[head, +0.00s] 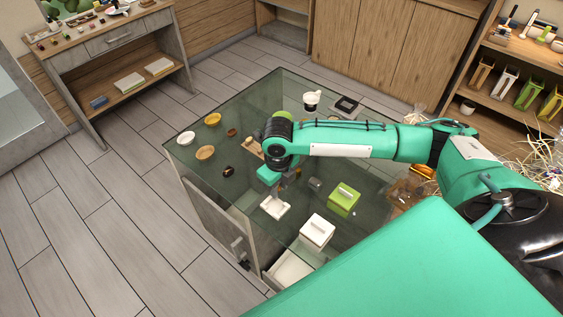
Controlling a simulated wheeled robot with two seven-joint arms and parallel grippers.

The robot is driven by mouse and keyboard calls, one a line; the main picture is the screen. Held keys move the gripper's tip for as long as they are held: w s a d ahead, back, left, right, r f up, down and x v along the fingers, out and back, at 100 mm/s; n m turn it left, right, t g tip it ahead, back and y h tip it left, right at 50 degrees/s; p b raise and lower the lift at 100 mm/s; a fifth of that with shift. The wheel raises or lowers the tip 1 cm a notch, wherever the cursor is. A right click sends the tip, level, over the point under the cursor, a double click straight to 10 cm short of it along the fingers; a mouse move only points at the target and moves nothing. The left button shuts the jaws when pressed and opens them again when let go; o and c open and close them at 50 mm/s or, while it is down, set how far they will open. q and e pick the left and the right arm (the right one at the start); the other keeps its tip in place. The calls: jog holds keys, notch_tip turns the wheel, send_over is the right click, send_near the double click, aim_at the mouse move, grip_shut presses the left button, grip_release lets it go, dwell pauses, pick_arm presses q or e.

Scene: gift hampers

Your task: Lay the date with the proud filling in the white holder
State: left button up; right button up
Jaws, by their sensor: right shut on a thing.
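My right gripper (272,191) reaches down over the glass-topped table, just above a small white square holder (275,208). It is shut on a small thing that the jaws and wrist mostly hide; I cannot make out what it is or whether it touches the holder. A small dark brown piece, perhaps a date (228,171), lies on the glass to the left of the gripper. Its filling is too small to judge. My left gripper is not in view.
On the table (195,165) are a white bowl (187,138), a yellow bowl (212,119), a wooden bowl (205,153), a green box (344,197), a white box (317,231) and a black-and-white cup (312,100). The glass left of the holder is mostly clear.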

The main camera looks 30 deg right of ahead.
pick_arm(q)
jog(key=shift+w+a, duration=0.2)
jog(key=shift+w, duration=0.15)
pick_arm(e)
jog(key=shift+s+a+f+n, duration=0.1)
jog(key=shift+s+f+n, duration=0.05)
jog(key=shift+s+n, duration=0.15)
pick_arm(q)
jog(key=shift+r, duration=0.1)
